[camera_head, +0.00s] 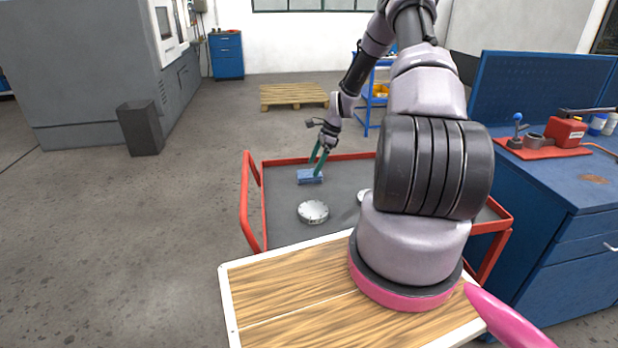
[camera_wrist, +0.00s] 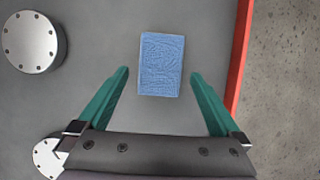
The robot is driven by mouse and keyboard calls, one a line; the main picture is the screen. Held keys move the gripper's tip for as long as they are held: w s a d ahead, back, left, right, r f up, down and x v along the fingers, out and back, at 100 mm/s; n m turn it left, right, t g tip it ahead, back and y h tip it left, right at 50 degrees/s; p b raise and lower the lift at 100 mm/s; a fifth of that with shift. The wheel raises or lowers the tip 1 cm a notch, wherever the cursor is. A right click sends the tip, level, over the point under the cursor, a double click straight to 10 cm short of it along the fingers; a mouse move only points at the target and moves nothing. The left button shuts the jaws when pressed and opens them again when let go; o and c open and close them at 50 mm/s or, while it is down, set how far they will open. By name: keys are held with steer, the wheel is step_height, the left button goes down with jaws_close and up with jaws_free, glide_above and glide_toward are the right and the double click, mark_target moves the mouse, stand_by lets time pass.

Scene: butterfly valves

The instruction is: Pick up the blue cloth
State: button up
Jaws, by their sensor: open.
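The blue cloth (camera_head: 310,177) lies folded on the grey top of the red-framed cart (camera_head: 283,229), near its far left part in the head view. In the wrist view the blue cloth (camera_wrist: 161,64) is a flat textured rectangle, lying ahead of and between the lines of the two green fingers. My gripper (camera_wrist: 159,74) is open and empty, with a finger to either side of the cloth. In the head view my gripper (camera_head: 317,167) points down at the cloth, its fingertips close to it. I cannot tell the exact height above the cart.
A round silver flange disc (camera_head: 313,212) lies on the cart near the cloth; it also shows in the wrist view (camera_wrist: 30,41). A second, smaller disc (camera_wrist: 46,157) is partly hidden by my gripper. The cart's red rim (camera_wrist: 239,55) runs close beside the cloth. A blue workbench (camera_head: 560,185) stands right.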

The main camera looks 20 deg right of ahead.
mark_target(310, 173)
steer(key=x, duration=0.4)
steer(key=shift+w+r, duration=0.1)
steer(key=c, duration=1.2)
step_height(310, 173, up, 10)
steer(key=shift+r, duration=0.1)
